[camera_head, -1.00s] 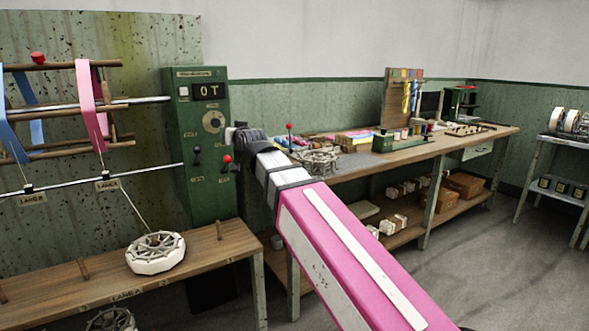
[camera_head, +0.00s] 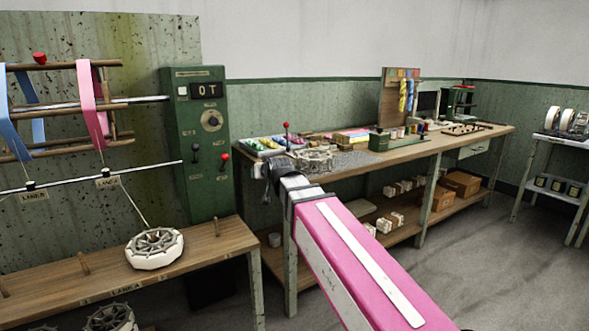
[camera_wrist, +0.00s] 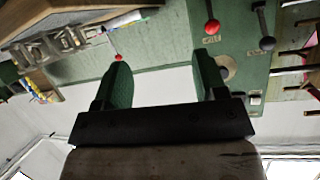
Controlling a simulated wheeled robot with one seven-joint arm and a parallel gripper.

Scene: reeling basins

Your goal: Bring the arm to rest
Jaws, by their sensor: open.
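My gripper (camera_wrist: 163,85) is open in the wrist view, with its two fingers apart and nothing between them. In the head view my pink arm reaches forward from the lower right. Its dark wrist end (camera_head: 275,175) is in front of the left end of the long workbench (camera_head: 350,168), and the fingertips cannot be made out there. The green control box (camera_head: 200,150) with the "0T" display is left of the wrist end. Its red-knobbed lever (camera_head: 225,158) and black-knobbed lever (camera_head: 195,152) show clear of the arm.
A low bench (camera_head: 215,245) with a white spoked reel (camera_head: 154,248) stands at the left. Above it hang blue cloth (camera_head: 18,135) and pink cloth (camera_head: 90,100) on a rod frame. The long bench holds trays and tools. The floor (camera_head: 455,245) at the right is clear.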

